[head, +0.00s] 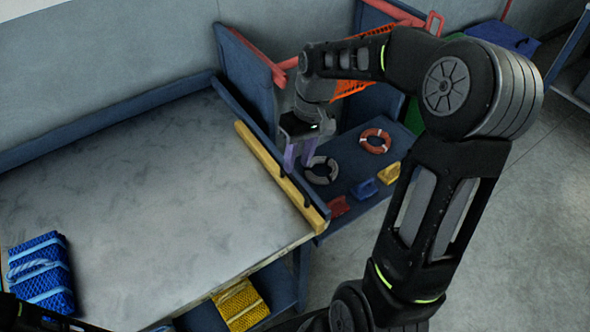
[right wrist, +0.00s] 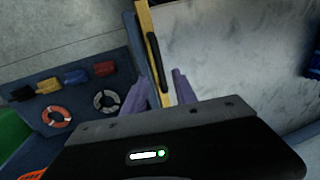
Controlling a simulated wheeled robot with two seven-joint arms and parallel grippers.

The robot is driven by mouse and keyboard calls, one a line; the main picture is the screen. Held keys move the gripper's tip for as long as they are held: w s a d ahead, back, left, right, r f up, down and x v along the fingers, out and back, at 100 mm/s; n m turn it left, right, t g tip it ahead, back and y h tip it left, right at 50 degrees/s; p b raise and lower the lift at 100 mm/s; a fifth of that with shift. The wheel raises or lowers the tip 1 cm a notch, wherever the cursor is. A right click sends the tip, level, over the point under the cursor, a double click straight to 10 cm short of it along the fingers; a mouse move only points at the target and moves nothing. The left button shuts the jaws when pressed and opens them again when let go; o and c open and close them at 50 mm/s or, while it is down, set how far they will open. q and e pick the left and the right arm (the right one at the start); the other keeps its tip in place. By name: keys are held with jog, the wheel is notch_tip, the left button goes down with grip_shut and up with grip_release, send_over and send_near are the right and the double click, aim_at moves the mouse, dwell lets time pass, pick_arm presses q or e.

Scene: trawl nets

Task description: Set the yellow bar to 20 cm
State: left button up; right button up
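The yellow bar (head: 262,155) lies along the right edge of the grey-topped table (head: 150,190), with dark fittings on its side. My right gripper (head: 298,162), with purple fingers, points down close beside the bar's right side in the head view. In the right wrist view its fingers (right wrist: 159,76) stand apart and the bar (right wrist: 146,22) shows between them, with a dark handle-like strip (right wrist: 154,62). I cannot tell whether the fingers touch the bar. No scale or centimetre marks are readable. My left gripper is not in view.
A blue net bundle (head: 40,270) lies on the table's left. Right of the table, a dark blue shelf (head: 345,185) holds an orange ring (head: 375,141), a grey ring (head: 321,171) and small coloured blocks. A yellow bundle (head: 240,305) sits below. The tabletop's middle is clear.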

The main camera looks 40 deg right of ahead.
aim_at(294, 178)
jog(key=shift+a+f, duration=0.2)
jog(key=shift+f, duration=0.9)
jog(key=shift+a+f, duration=0.2)
jog(key=shift+f, duration=0.9)
jog(key=shift+c, duration=0.3)
grip_shut()
